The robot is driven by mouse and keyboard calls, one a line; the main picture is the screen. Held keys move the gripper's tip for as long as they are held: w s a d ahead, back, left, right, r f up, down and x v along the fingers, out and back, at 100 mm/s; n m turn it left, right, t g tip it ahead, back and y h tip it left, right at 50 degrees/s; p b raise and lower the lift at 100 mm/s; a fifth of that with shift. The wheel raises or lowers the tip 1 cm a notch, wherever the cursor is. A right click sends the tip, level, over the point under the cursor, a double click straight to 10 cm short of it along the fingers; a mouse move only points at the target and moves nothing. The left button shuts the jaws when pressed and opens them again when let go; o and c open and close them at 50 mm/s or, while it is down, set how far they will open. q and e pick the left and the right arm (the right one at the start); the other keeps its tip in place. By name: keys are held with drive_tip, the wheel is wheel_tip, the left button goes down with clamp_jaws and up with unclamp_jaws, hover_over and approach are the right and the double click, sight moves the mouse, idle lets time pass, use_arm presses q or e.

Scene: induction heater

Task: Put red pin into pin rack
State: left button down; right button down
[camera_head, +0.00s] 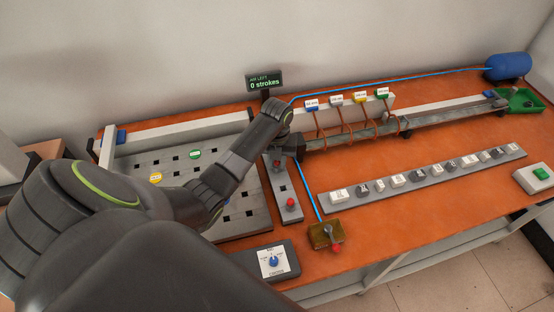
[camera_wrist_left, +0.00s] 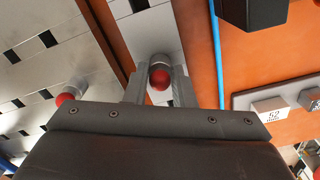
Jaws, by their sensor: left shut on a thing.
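My left gripper (camera_head: 278,152) is over the upper end of a narrow grey plate with square holes (camera_head: 281,182). In the left wrist view its fingers (camera_wrist_left: 160,92) are shut on a red-ended pin (camera_wrist_left: 160,79) with a grey body, above this plate. I cannot tell whether the pin touches the plate. A red-topped pin (camera_head: 290,202) stands near the lower end of the narrow plate. Another red-ended pin (camera_wrist_left: 65,99) shows at left in the wrist view. My right gripper is not in view.
A blue hose (camera_head: 311,188) runs close on the right. A yellowish box with red knob (camera_head: 325,235) and labelled blocks (camera_head: 397,180) lie beyond.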

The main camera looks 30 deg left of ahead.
use_arm(q)
drive_tip(key=c, duration=1.1)
unclamp_jaws()
drive_tip(key=shift+c, duration=0.2)
wheel_tip(320, 180, up, 7)
drive_tip(key=shift+f, duration=0.15)
wheel_tip(320, 180, up, 11)
drive_tip(key=p, duration=0.9)
drive_tip(key=shift+f, duration=0.2)
